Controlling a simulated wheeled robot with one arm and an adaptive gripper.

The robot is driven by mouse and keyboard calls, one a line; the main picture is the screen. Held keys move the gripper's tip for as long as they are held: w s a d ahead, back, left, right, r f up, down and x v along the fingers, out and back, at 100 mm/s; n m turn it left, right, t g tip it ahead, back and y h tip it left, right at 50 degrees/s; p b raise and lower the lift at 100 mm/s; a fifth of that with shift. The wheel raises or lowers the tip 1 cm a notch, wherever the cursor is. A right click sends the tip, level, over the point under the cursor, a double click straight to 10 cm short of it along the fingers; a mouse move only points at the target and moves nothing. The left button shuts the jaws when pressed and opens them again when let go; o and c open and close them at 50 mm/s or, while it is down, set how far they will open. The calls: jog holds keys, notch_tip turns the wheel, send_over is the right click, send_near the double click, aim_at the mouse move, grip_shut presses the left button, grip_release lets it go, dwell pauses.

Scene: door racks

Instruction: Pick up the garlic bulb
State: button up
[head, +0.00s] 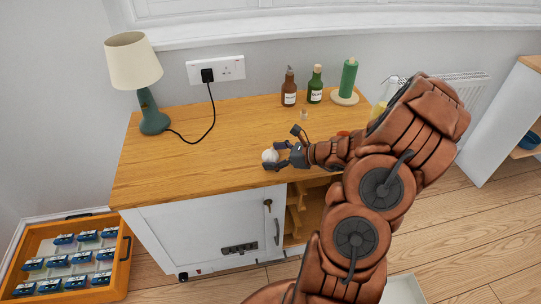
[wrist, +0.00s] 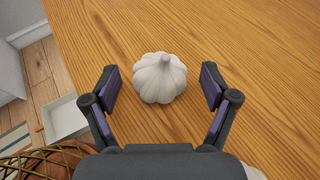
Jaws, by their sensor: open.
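The garlic bulb (wrist: 160,78) is white and ribbed, with its stem pointing up. It rests on the wooden cabinet top (wrist: 235,40). In the head view the garlic bulb (head: 270,155) shows as a small white ball near the front edge of the cabinet top (head: 190,160). My gripper (wrist: 161,88) is open, with one finger on each side of the bulb in the wrist view and a gap on both sides. In the head view my gripper (head: 271,156) reaches in from the right at the bulb, low over the surface.
A lamp (head: 134,65) with a cable stands at the back left. A brown bottle (head: 289,88), a green bottle (head: 315,85) and a green candle (head: 348,78) stand along the back. The left part of the top is clear.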

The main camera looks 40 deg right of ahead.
jog(key=shift+w, duration=0.1)
jog(key=c, duration=1.2)
jog(key=shift+r, duration=0.1)
